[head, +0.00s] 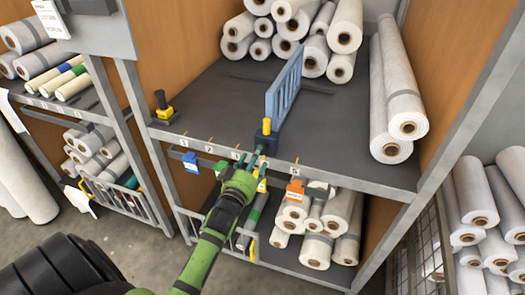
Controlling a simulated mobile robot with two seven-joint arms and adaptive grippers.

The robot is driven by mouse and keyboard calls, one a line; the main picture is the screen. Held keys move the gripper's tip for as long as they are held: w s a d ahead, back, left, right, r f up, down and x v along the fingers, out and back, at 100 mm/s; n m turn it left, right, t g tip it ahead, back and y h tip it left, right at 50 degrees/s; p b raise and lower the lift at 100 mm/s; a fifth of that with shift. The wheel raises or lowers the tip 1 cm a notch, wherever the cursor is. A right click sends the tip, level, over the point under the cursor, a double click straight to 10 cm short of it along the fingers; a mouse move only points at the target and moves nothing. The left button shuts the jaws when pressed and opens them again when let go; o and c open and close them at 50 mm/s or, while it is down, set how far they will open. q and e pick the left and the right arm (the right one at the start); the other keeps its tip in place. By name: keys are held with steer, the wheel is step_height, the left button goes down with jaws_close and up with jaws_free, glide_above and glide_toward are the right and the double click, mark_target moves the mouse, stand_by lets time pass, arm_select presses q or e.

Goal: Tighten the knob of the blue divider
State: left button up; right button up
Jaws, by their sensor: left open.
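The blue divider (285,86) stands upright on the dark shelf, right of the shelf's middle. Its dark blue base (265,142) sits at the shelf's front edge. The yellow knob (267,126) stands upright on that base. My left gripper (250,157) is open at the front edge, just below and to the left of the knob, with its fingers pointing up toward the base. It appears apart from the knob and holds nothing that I can see. How far the knob is screwed in cannot be told. My right gripper is out of view.
White rolls (345,28) are stacked behind, and long rolls (398,90) lean at the right. Blue (190,162) and orange (295,191) tags hang along the front edge.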

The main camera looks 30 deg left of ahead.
arm_select(q)
steer(key=x, duration=0.2)
steer(key=shift+w, duration=0.45)
steer(key=shift+w+p, duration=0.3)
steer(key=shift+w, duration=0.25)
steer(key=shift+a, duration=0.1)
steer(key=c, duration=1.1)
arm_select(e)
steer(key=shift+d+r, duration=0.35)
arm_select(q)
steer(key=shift+w, duration=0.1)
steer(key=shift+c, duration=0.2)
